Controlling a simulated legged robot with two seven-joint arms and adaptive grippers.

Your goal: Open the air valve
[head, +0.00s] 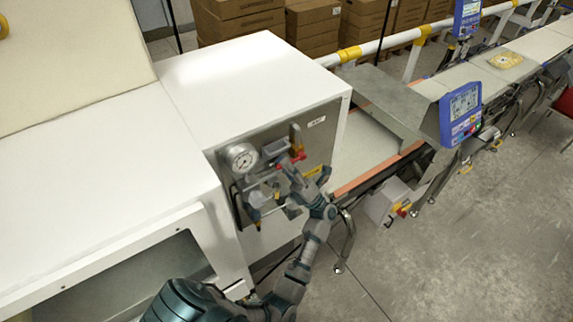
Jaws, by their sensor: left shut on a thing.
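The air valve sits on a grey panel on the side of the white machine cabinet (262,72), beside a round pressure gauge (241,157). My left gripper (285,168) reaches up to the panel from below and is shut on the valve handle. The fingers hide most of the handle, so its exact angle cannot be told. My right gripper is not in view.
A conveyor belt (367,150) with a metal cover runs right of the cabinet. A blue display (461,114) stands beside it, and a yellow package (505,60) lies farther along. Cardboard boxes (313,25) are stacked behind. The grey floor (440,260) at lower right is clear.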

